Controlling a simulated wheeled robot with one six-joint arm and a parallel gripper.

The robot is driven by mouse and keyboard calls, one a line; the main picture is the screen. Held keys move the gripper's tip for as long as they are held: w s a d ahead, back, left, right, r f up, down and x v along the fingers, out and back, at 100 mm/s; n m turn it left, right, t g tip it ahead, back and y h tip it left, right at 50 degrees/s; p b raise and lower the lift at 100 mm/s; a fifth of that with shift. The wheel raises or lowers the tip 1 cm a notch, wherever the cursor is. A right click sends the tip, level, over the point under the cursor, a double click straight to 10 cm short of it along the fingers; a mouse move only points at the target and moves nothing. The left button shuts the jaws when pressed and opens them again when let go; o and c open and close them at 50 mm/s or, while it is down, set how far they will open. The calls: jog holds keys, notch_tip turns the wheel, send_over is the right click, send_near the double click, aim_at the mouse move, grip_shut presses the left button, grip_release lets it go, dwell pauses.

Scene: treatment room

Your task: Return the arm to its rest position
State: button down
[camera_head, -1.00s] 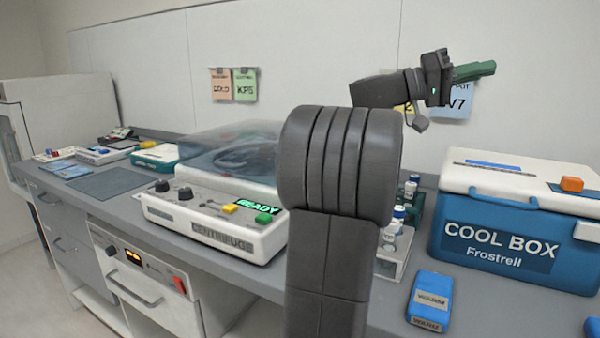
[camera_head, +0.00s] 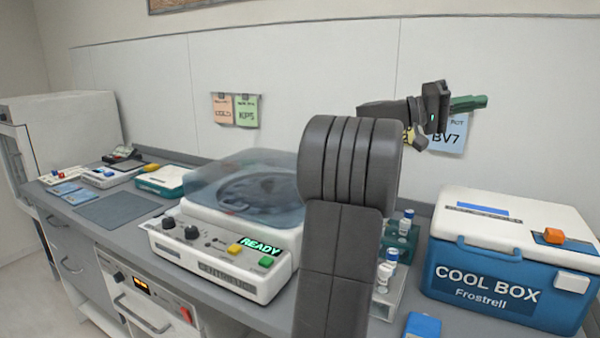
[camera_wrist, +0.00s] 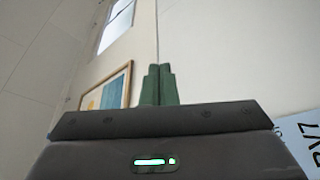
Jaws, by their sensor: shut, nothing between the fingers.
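My arm rises from the bottom of the head view and bends to the right at its top. My gripper (camera_head: 468,104) has green fingers and is held high in front of the wall, above the cool box, pointing right. In the wrist view its green fingers (camera_wrist: 159,85) stand together, shut, with nothing between them. My arm hides part of the counter and part of the wall notes.
The blue and white cool box (camera_head: 480,285) stands right on the counter. Vials (camera_head: 390,258) in holders stand left of it. The centrifuge (camera_head: 215,262) with a clear lid is left of my arm. A blue pack (camera_head: 423,326) lies in front. A dark mat (camera_head: 117,210) is farther left.

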jog(key=w+d+r+n+p, duration=0.1)
jog(key=w+d+n+p, duration=0.1)
jog(key=w+p, duration=0.3)
jog(key=w+d+r+n+t+y+p, duration=0.1)
jog(key=w+d+n+p, duration=0.1)
jog(key=p, duration=0.9)
jog(key=w+d, duration=0.1)
jog(key=w, duration=0.1)
jog(key=shift+w+d+r+n+p, duration=0.15)
jog(key=shift+w+r+n+p, duration=0.2)
jog(key=shift+n+p, duration=0.05)
jog(key=shift+s, duration=0.1)
